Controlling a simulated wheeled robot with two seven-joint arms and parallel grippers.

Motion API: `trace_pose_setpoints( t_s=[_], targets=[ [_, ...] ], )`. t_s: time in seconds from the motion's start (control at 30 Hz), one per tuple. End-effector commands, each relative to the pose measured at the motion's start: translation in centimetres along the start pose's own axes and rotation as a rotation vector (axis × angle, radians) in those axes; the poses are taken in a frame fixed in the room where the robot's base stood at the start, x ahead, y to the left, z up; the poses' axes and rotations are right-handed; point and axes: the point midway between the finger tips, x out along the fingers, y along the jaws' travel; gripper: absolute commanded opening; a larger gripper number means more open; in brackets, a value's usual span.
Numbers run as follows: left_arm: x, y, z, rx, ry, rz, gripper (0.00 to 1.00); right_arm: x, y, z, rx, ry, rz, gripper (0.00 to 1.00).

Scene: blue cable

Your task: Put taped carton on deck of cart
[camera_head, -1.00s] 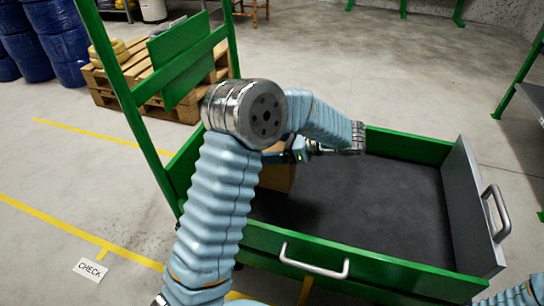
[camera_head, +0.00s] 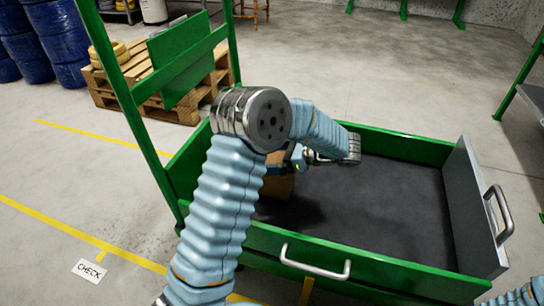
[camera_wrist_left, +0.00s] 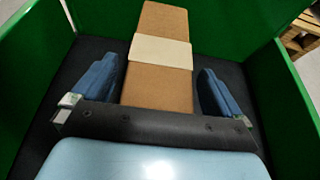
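The taped carton (camera_wrist_left: 157,86) is a brown box with a pale tape band across it. In the left wrist view it stands between the blue fingers of my left gripper (camera_wrist_left: 158,88), over the dark deck (camera_wrist_left: 48,110). The fingers are spread, with narrow gaps showing beside the carton. In the head view the carton (camera_head: 280,187) is mostly hidden behind my left arm, at the left end of the cart's deck (camera_head: 385,205). My left gripper (camera_head: 290,163) is partly hidden there too. My right gripper is out of view.
The cart has low green walls (camera_head: 350,268), a tall green handle frame (camera_head: 125,100) at left and a grey end panel (camera_head: 470,205) with a handle at right. The deck's middle and right are clear. A wooden pallet (camera_head: 120,98) stands behind on the left.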

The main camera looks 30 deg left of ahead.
Motion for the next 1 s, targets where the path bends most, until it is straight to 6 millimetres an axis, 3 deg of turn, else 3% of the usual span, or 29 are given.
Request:
trace_pose_setpoints(
  t_s=[0.17, 0.6, 0.77, 1.0],
  targets=[
    [-1.3, 0.0, 0.2, 0.0, 0.001, -0.003, 1.0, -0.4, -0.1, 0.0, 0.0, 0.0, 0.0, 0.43],
    [-10.6, 0.0, 0.2, 0.0, 0.0, -0.002, 1.0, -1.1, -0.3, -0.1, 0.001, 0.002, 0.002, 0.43],
    [-11.9, 0.0, 0.2, 0.0, 0.0, -0.001, 1.0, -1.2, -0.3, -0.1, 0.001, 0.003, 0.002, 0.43],
    [-12.1, 0.0, 0.2, 0.001, 0.0, 0.0, 1.0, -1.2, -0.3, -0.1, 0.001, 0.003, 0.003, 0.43]
  ],
)
